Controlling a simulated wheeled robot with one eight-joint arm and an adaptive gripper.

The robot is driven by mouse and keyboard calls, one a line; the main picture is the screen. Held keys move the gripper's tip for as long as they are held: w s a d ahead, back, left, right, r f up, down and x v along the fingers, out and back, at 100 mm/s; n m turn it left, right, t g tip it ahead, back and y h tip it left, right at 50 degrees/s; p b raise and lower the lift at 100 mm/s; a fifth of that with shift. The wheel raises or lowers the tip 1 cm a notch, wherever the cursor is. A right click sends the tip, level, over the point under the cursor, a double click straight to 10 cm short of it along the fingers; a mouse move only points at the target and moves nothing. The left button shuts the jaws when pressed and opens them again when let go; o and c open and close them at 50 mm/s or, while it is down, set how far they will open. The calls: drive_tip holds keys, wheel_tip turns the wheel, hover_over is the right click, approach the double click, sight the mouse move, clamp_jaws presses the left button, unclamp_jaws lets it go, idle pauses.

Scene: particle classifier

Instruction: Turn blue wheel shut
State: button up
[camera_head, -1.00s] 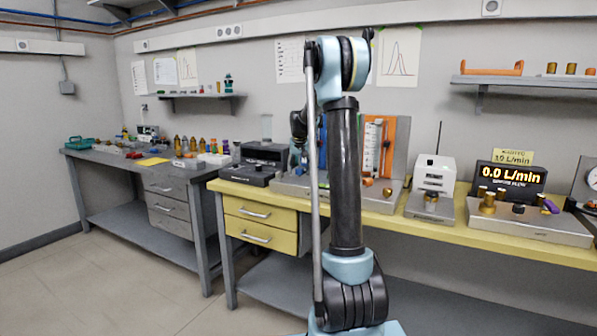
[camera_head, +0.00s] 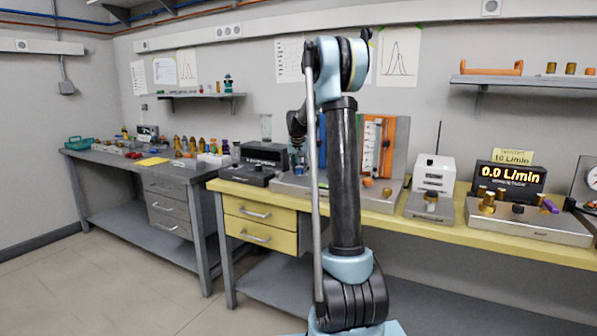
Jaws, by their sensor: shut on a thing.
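The end of my arm comes down behind its own upright link, and my gripper (camera_head: 298,143) shows only as a small dark shape above the middle of the yellow-topped bench. A small patch of blue (camera_head: 299,161) shows just below it, by the rod of my arm; it appears to be the blue wheel. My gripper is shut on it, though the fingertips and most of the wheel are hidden. How far the wheel is turned cannot be seen.
An orange-framed flow panel (camera_head: 385,150) stands right of my arm on the yellow bench (camera_head: 420,216). A black box (camera_head: 262,155) stands to the left. Further right are a white box (camera_head: 435,173) and a display (camera_head: 511,177) reading 0.0 L/min.

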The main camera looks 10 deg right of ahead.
drive_tip(key=m, duration=0.2)
drive_tip(key=m+g+h, duration=0.1)
drive_tip(key=m, duration=0.1)
drive_tip(key=m+h, duration=0.1)
drive_tip(key=m, duration=0.2)
drive_tip(key=shift+w+a, duration=0.2)
drive_tip(key=shift+a, duration=0.15)
drive_tip(key=m+g, duration=0.1)
drive_tip(key=m, duration=0.2)
drive_tip(key=m+g+h, duration=0.1)
drive_tip(key=m, duration=0.2)
drive_tip(key=shift+w+m+g, duration=0.2)
drive_tip(key=shift+m+g, duration=0.1)
drive_tip(key=m, duration=0.2)
drive_tip(key=m+g, duration=0.1)
drive_tip(key=m, duration=0.1)
drive_tip(key=shift+w+g, duration=0.15)
drive_tip(key=shift+g, duration=0.15)
drive_tip(key=shift+d+r+m+g, duration=0.15)
drive_tip(key=shift+m+g, duration=0.55)
drive_tip(key=shift+m, duration=1.3)
drive_tip(key=o, duration=1.1)
